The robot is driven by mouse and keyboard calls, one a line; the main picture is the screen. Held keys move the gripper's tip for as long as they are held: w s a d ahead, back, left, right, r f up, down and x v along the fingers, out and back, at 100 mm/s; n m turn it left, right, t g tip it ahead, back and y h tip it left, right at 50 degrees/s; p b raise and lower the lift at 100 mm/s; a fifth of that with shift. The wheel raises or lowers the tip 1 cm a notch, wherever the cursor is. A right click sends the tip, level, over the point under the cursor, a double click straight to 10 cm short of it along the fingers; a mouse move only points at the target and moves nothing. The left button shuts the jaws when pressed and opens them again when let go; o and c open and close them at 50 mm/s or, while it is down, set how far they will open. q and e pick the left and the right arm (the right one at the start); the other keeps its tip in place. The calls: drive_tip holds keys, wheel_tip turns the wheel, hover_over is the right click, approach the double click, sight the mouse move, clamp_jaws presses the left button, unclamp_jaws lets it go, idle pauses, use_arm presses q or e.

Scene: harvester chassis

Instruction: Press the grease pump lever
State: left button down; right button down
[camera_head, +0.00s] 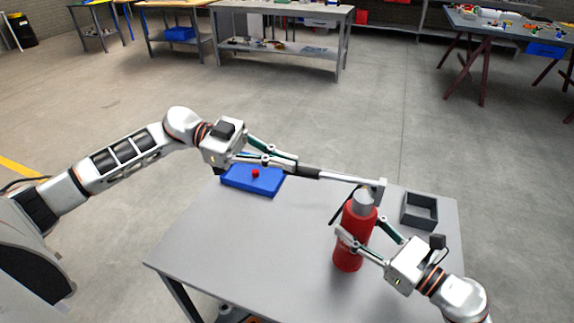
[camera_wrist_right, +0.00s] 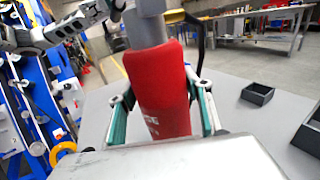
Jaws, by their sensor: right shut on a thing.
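The grease pump (camera_head: 349,247) is a red cylinder with a grey head, upright at the table's right part. It also fills the middle of the right wrist view (camera_wrist_right: 158,95). Its lever (camera_head: 345,179), a grey rod with a black grip, runs left from the head, roughly level. My right gripper (camera_head: 358,240) is shut on the red body, one finger on each side. My left gripper (camera_head: 292,167) is at the lever's black grip end; its fingertips overlap the grip, so I cannot tell whether they clasp it or only touch it.
The grey table (camera_head: 215,242) has free room left of the pump. A blue box with a red button (camera_head: 255,174) sits at its far left, below my left gripper. A dark open tray (camera_head: 420,224) stands right of the pump. Workbenches stand far behind.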

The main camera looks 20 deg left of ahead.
use_arm(q)
drive_tip(key=a+r, duration=0.2)
drive_tip(key=a, duration=0.8)
drive_tip(key=shift+s+a+r, duration=0.2)
drive_tip(key=shift+s+r, duration=0.15)
drive_tip(key=shift+r, duration=0.05)
drive_tip(key=d+r+y, duration=0.2)
drive_tip(key=d+r, duration=0.1)
drive_tip(key=r, duration=0.4)
drive_tip(key=d+r+y, duration=0.3)
drive_tip(key=r, duration=0.5)
drive_tip(key=w+d+f, duration=0.1)
drive_tip(key=d+f, duration=0.6)
drive_tip(key=f, duration=0.2)
